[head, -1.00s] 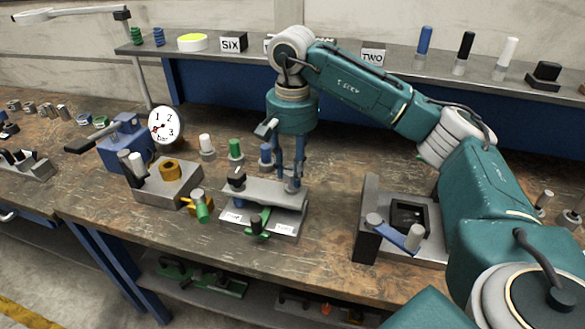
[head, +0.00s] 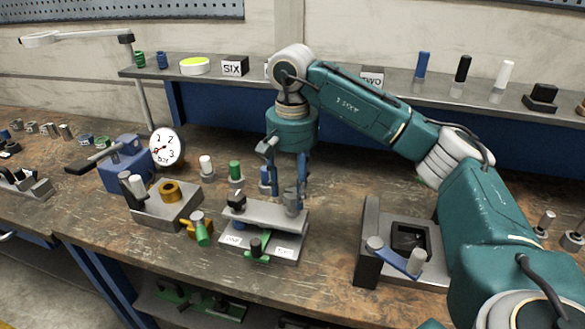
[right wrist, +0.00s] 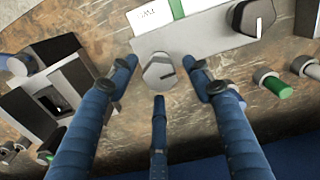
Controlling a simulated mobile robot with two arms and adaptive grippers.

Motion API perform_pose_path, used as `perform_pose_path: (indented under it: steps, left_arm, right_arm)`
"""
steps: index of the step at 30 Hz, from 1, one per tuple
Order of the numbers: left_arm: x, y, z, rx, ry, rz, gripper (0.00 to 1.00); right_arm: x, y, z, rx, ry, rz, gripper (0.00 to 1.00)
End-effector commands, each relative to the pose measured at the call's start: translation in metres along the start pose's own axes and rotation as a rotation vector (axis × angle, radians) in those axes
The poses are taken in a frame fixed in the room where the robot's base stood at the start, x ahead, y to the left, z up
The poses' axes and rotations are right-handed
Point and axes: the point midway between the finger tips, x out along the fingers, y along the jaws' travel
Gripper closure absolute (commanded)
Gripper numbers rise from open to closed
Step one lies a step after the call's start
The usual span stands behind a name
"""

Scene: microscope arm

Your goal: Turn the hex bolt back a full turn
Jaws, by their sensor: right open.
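The grey hex bolt (head: 292,203) stands at the right end of a grey metal fixture (head: 262,214) with white labels on its base. In the right wrist view the bolt head (right wrist: 158,73) is six-sided with a dark line across its top. My right gripper (head: 284,192) points down over the bolt. Its blue fingers are open; in the right wrist view the gripper (right wrist: 159,88) has fingertips on both sides of the bolt, with visible gaps, and a third finger below it in the picture. My left gripper is out of view.
A black knob (head: 237,198) stands at the fixture's left end, and a green-handled part (head: 257,247) is at its front. A grey block with a blue lever (head: 400,258) is to the right. A gauge (head: 166,147) and upright pegs (head: 235,172) stand left and behind.

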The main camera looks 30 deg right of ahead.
Motion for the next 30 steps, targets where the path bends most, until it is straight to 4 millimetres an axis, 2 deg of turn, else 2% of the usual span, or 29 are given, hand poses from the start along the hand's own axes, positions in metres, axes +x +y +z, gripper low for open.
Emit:
perform_pose_path:
  steps: [6, 15, 21, 30]
  left_arm:
    - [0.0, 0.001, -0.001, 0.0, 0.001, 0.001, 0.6]
    - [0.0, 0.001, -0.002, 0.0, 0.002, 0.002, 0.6]
    - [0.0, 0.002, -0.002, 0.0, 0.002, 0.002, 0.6]
    - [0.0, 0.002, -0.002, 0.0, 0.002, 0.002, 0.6]
  right_arm:
    - [-0.051, -0.001, -0.001, -0.001, 0.005, -0.004, 0.5]
    - [-0.091, -0.001, 0.0, -0.003, 0.0, 0.001, 0.5]
    - [-0.102, -0.001, 0.001, -0.003, -0.003, 0.002, 0.5]
    - [-0.103, -0.001, 0.001, -0.003, -0.004, 0.003, 0.5]
